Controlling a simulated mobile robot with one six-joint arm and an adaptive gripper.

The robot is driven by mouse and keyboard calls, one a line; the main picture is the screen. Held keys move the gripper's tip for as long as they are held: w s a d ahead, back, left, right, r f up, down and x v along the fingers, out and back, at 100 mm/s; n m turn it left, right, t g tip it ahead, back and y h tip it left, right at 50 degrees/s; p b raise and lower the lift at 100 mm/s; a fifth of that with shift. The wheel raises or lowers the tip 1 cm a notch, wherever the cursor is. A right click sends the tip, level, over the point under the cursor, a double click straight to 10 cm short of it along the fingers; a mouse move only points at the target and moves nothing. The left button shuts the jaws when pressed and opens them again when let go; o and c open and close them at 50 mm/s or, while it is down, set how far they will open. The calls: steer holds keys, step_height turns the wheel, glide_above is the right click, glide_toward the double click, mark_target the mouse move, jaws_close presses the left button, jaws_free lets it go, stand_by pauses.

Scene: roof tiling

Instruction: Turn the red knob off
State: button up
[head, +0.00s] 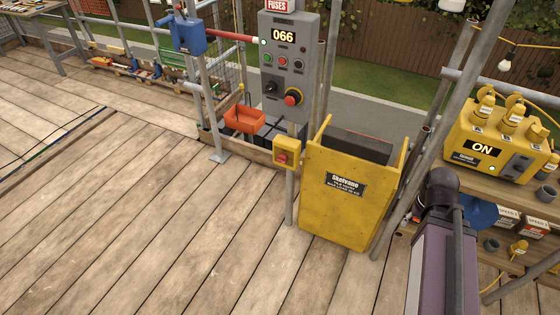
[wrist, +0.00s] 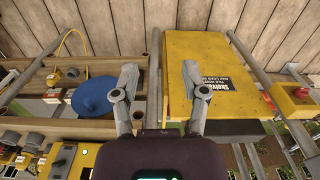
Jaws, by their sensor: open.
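A grey fuse panel (head: 288,60) in the head view reads 066. It carries a red knob on a yellow and black ring (head: 292,97), a black knob (head: 270,88) and several small buttons. A yellow box (head: 286,150) with a red knob (head: 282,158) is mounted low on a post beside the yellow hoist plate (head: 330,205). That box's red knob also shows at the right of the wrist view (wrist: 302,92). The knobs' exact settings are too small to read.
A yellow power unit (head: 495,140) showing ON stands on a shelf at the right. Scaffold poles (head: 430,110) stand between it and the yellow plate. An orange basket (head: 245,119) sits left of the panel. The plank floor (head: 150,220) is clear at left.

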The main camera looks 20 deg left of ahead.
steer(key=o, duration=0.4)
steer(key=shift+a, duration=0.1)
steer(key=shift+o, duration=0.9)
steer(key=shift+a+f, duration=0.1)
steer(key=shift+f, duration=0.1)
steer(key=w+a+f+m+t+h+b, duration=0.1)
steer(key=w+a+f+t+h+b, duration=0.3)
steer(key=w+f+b, duration=0.6)
steer(key=t+y+b, duration=0.3)
steer(key=t+b, duration=1.1)
steer(key=b, duration=1.8)
glide_toward(282, 160)
steer(key=s, duration=0.3)
steer(key=shift+s+a+f, duration=0.1)
steer(key=shift+a+f, duration=0.3)
steer(key=w, duration=0.9)
steer(key=w+d, duration=0.1)
steer(key=w, duration=0.4)
